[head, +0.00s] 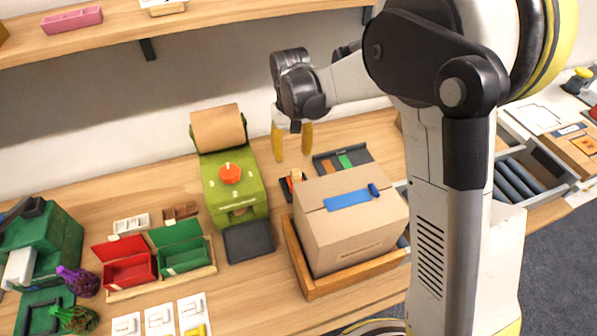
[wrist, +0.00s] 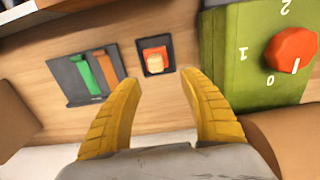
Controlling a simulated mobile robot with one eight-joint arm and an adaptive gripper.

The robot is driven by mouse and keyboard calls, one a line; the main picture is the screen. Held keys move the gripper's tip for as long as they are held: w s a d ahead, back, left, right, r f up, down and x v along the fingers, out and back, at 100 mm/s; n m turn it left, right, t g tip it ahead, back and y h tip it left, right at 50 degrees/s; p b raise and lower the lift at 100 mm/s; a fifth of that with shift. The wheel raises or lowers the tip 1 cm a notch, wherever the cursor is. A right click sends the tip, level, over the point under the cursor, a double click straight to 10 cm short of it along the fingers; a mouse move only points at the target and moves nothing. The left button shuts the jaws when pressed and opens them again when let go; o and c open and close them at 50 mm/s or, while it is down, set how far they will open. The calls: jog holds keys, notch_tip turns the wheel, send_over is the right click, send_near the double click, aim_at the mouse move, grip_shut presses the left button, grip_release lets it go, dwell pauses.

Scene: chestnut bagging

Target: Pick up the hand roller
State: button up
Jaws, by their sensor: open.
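My gripper (head: 292,143) is open and empty, its two yellow fingers pointing down above the back of the bench. In the wrist view the open fingers (wrist: 160,82) frame a small dark holder (wrist: 148,70). In it is a small orange-red piece with a pale wooden part (wrist: 156,57), which may be the hand roller; its shape is too small to be sure. In the head view this piece (head: 295,175) is below the gripper, between the green machine and the cardboard box. The fingers are apart from it.
A green machine (head: 222,190) with a red dial (wrist: 290,50) stands close beside the holder. A dark tray (wrist: 72,78) with green and orange strips lies on the other side. A cardboard box (head: 345,235) with blue tape sits in a wooden tray (head: 310,287) in front.

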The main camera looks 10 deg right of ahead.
aim_at(296, 171)
notch_tip(296, 171, down, 5)
jog(key=shift+f+b, duration=0.1)
jog(key=shift+b, duration=0.75)
jog(key=f+b, duration=0.1)
jog(key=f, duration=0.2)
jog(key=f+b, duration=0.1)
jog(key=f, duration=0.1)
jog(key=shift+s+d+f+b, duration=0.1)
jog(key=shift+s+d+b, duration=0.1)
jog(key=shift+d+b, duration=0.15)
jog(key=shift+d, duration=0.1)
grip_shut()
